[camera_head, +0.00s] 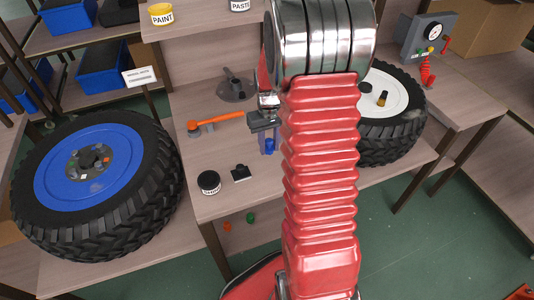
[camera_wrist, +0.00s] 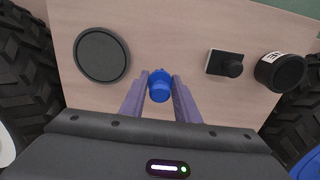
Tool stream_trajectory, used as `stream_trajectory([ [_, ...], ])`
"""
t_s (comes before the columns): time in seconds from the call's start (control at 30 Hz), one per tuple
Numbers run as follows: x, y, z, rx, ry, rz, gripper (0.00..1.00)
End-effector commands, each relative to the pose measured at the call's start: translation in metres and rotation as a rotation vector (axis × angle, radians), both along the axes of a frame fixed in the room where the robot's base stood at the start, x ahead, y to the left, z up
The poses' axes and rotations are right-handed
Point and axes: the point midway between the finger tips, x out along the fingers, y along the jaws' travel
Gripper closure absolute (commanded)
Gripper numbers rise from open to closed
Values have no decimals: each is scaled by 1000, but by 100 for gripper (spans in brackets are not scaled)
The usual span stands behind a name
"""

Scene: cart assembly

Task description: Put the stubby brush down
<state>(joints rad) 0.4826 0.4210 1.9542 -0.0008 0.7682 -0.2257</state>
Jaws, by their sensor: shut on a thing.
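The stubby brush, a short blue piece (camera_wrist: 160,87), sits between the two fingers of my gripper (camera_wrist: 160,98) in the wrist view. My gripper (camera_head: 267,142) is shut on it, pointing down over the wooden table (camera_head: 205,150). The blue piece also shows low between the fingers in the head view (camera_head: 269,148). Whether its lower end touches the table top cannot be told.
A black square block with a knob (camera_head: 241,173) and a labelled black tin (camera_head: 209,183) stand near the front edge. An orange-handled tool (camera_head: 217,122) lies behind. Wheels (camera_head: 95,185) (camera_head: 385,100) flank the table.

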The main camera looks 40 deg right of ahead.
Motion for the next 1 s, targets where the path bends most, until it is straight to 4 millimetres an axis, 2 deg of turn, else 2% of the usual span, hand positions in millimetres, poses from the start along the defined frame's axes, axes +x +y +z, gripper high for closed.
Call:
stream_trajectory([
  [0.13,0,0,-5,1,2,0,100],
  [0.4,-1,0,-36,1,2,-1,100],
  [0.77,0,-1,-38,0,0,-1,100],
  [0.8,0,-1,-38,0,0,-1,69],
  [1.0,0,-1,-38,0,0,-1,55],
])
